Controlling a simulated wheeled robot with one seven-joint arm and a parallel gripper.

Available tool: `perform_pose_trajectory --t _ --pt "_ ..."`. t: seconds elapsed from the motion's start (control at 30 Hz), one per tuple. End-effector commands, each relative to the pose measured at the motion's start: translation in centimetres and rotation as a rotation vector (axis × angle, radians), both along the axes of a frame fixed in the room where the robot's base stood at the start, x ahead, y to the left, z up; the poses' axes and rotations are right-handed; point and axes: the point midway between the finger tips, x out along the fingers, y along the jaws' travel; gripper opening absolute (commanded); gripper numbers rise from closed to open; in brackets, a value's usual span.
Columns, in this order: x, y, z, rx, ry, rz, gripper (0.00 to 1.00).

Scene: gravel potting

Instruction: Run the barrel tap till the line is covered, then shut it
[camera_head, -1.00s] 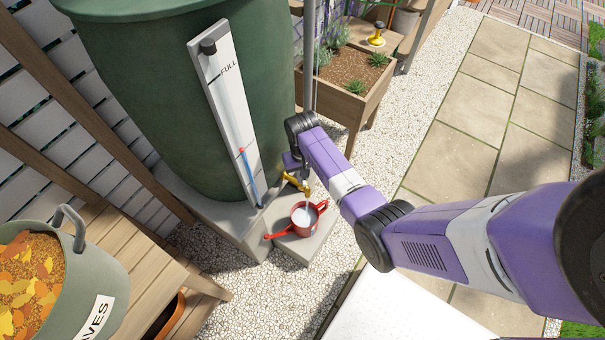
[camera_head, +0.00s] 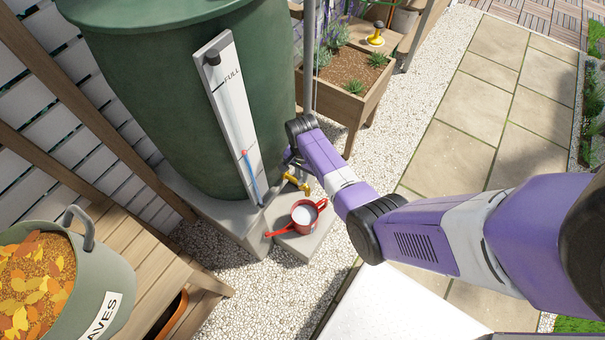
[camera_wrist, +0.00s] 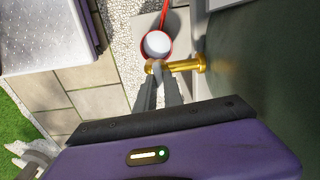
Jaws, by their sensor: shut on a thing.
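The green barrel (camera_head: 190,110) stands at the back left with a white gauge board marked FULL (camera_head: 232,110). Its brass tap (camera_head: 298,183) sticks out low on the right, and also shows in the wrist view (camera_wrist: 186,66). A red saucepan (camera_head: 313,222) stands under the spout with pale liquid inside (camera_head: 303,215). I cannot make out a line in it. In the wrist view my gripper (camera_wrist: 158,74) is shut on the tap's lever, whose grasped part is mostly hidden by the fingers. The pan (camera_wrist: 157,54) lies just beyond the fingertips.
The pan stands on a grey slab (camera_head: 300,246) beside the barrel's plinth. A wooden bench (camera_head: 150,255) with a leaf tub (camera_head: 75,290) is at the lower left. A wooden planter (camera_head: 350,95) stands behind my arm. Gravel and paving lie right.

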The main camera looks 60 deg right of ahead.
Motion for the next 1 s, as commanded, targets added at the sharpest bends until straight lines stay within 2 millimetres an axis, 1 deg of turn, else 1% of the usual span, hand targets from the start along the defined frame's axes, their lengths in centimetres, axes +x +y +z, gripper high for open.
perform_pose_trajectory --t 0.3,0.73,0.77,0.8,0.87,1.0 --pt "0.05 -0.05 0.07 -0.002 0.0 -0.082 0.0" --pt "0.05 -0.09 0.06 -0.002 -0.001 -0.091 0.0" --pt "0.05 -0.09 0.06 -0.002 -0.001 -0.091 0.16" --pt "0.04 -0.09 0.06 -0.002 -0.001 -0.091 0.23" --pt "0.04 -0.08 0.05 -0.001 -0.001 -0.091 0.34" --pt "0.03 -0.06 0.04 -0.001 0.0 -0.09 0.34"
